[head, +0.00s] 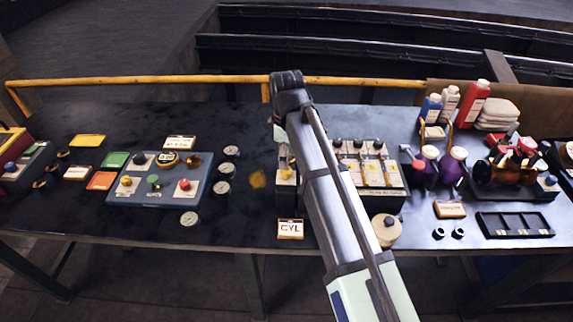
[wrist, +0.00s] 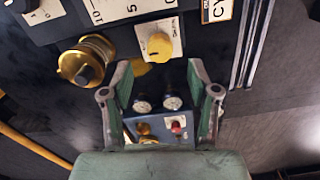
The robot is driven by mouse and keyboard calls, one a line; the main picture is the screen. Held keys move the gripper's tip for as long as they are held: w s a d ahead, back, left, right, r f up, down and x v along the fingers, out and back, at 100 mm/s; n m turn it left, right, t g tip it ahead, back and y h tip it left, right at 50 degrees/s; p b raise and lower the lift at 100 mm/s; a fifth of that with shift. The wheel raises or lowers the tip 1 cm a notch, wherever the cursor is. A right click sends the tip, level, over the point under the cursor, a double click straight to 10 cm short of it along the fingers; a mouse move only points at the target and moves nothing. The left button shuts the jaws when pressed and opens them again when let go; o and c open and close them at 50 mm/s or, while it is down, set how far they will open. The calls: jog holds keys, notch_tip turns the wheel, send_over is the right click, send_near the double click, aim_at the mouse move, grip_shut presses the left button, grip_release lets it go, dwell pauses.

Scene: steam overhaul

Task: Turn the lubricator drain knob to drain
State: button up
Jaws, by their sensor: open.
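A yellow knob (wrist: 159,46) sits on a pale plate with small markings on the side of the lubricator, in the upper middle of the wrist view. The plate's lettering is too small to read, so I cannot tell the knob's setting. In the head view, the dark lubricator box (head: 378,201) stands right of centre, partly hidden by my arm; a small yellow knob (head: 286,173) shows at its left side. My gripper (wrist: 158,85) is open and empty. Its fingers are apart, below the yellow knob in the wrist view, with no visible contact.
A brass fitting (wrist: 88,60) projects beside the knob's plate. A CYL card (head: 290,229) lies in front of the lubricator. A blue panel (head: 155,192) with several knobs and loose gauges (head: 224,169) are to the left; purple-bodied items (head: 452,166) stand to the right.

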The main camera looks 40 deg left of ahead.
aim_at(286, 174)
jog(key=shift+f+p, duration=0.55)
jog(key=shift+f, duration=2.15)
grip_shut()
